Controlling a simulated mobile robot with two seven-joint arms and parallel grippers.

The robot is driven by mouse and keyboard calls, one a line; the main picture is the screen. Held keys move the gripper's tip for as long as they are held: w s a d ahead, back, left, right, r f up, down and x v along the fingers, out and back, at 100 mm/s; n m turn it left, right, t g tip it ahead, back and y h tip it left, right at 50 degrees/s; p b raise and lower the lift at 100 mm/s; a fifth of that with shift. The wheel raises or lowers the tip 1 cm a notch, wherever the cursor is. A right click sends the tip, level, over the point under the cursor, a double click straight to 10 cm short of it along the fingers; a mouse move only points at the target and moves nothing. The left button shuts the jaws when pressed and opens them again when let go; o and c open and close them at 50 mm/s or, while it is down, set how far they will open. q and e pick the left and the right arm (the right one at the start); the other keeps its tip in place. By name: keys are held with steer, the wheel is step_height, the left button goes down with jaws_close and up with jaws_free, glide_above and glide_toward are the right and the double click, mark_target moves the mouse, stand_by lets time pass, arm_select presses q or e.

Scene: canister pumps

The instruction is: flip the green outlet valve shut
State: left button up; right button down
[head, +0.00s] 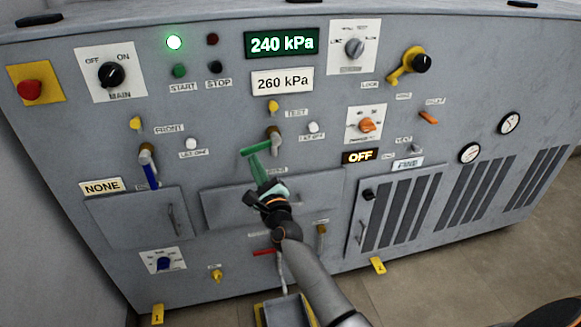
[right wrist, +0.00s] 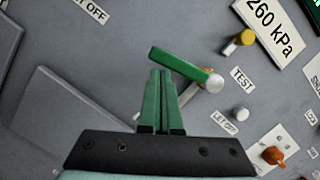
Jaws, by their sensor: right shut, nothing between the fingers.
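The green outlet valve handle (head: 256,148) is on the grey front panel, below the yellow knob by the TEST label. It sticks out to the left of its metal stem, tilted. In the right wrist view the green handle (right wrist: 178,64) runs slantwise from upper left to its metal pivot at the right. My right gripper (head: 258,167) is shut and empty, just below the handle. In the right wrist view its green fingertips (right wrist: 160,72) are together under the handle; I cannot tell whether they touch it. My left gripper is not in view.
A blue handle (head: 150,170) hangs down at the left. A white LET OFF button (head: 313,127) is right of the green valve. Displays read 240 kPa (head: 282,43) and 260 kPa (head: 282,82). A closed drawer-like panel (head: 225,203) lies behind my gripper.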

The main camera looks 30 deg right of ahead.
steer(key=shift+s, duration=0.15)
steer(key=v, duration=1.2)
steer(key=shift+p, duration=0.4)
steer(key=shift+s+f, duration=0.1)
steer(key=shift+f, duration=0.05)
